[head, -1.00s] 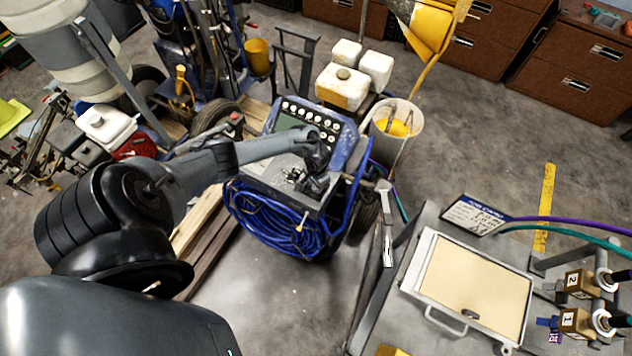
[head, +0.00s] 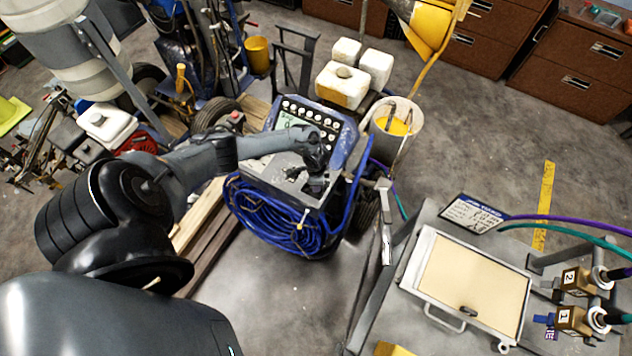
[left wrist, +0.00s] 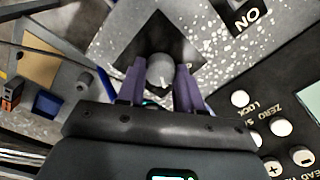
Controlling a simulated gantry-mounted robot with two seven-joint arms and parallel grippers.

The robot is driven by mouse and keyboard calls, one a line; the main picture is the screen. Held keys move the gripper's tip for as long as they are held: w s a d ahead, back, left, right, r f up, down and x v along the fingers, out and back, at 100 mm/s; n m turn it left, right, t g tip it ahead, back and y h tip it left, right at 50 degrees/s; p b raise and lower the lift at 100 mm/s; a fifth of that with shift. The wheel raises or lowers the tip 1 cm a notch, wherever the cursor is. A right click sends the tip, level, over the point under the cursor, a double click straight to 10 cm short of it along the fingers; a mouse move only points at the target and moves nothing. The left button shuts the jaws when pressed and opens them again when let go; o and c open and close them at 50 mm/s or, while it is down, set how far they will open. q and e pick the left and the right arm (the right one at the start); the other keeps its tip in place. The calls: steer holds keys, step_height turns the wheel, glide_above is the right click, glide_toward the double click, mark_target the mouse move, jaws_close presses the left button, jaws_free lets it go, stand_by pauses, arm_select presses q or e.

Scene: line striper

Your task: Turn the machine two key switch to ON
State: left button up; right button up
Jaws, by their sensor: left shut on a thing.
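The blue machine (head: 345,165) stands at the middle of the head view, with a control panel of white buttons and a small screen (head: 288,124) that looks lit with dark characters. My left gripper (head: 298,174) is at the panel's near plate. In the left wrist view its two purple fingers are shut on a grey rounded key switch (left wrist: 160,72), one finger on each side. The switch sits on a black diamond-shaped plate (left wrist: 150,38). A white-on-black ON label (left wrist: 247,17) lies up and right of it. The switch's lower part is hidden. My right gripper is not in view.
White buttons (left wrist: 281,127) and the pale screen edge lie right of the fingers in the wrist view. A coiled blue hose (head: 275,222) hangs on the machine's front. A grey cart with a framed tan panel (head: 470,280) stands at the right.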

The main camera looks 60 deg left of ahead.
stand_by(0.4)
arm_select(q)
steer(key=o, duration=1)
steer(key=shift+o, duration=0.2)
step_height(320, 180, up, 11)
steer(key=p, duration=0.2)
steer(key=shift+d+p, duration=0.15)
steer(key=shift+p, duration=0.2)
steer(key=shift+s+f, duration=0.1)
